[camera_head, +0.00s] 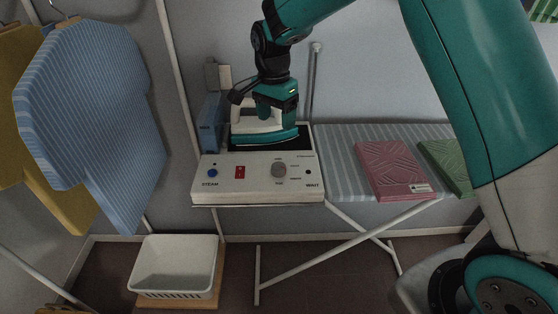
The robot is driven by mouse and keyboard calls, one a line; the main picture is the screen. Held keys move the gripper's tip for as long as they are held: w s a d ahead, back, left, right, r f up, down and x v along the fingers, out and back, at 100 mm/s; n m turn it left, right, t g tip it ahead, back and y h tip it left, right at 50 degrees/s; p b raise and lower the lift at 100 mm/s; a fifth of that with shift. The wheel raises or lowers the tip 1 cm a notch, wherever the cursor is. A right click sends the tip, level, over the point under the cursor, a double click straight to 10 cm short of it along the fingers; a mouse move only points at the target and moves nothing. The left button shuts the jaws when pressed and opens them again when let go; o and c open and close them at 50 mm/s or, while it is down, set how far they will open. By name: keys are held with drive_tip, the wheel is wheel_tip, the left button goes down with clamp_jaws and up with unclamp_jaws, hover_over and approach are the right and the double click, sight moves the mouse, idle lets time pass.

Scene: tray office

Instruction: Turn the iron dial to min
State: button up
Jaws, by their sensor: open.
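The iron station (258,195) is a pale box on the ironing board, with a control panel on its sloped front. Its round grey dial (278,170) sits right of the panel's middle. Small labels surround it, but they and the dial's setting are too small to read. The teal and white iron (262,134) rests on the dark plate on top of the station. My gripper (275,108) points down over the iron, behind and above the dial, apart from the dial. It is open; its fingertips are hard to make out against the iron, and contact with it cannot be told.
Folded pink (392,170) and green (450,164) cloths lie right. Blue (90,110) and mustard shirts hang left. A white basket (174,266) stands below.

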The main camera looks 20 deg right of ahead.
sight(279, 165)
drive_tip(key=f+p, duration=0.1)
drive_tip(key=f, duration=0.4)
drive_tip(key=f+p, duration=0.1)
drive_tip(key=f, duration=0.4)
drive_tip(key=f+p, duration=0.1)
drive_tip(key=f, duration=0.4)
drive_tip(key=shift+s+d, duration=0.2)
drive_tip(key=shift+s, duration=0.2)
drive_tip(key=c, duration=0.9)
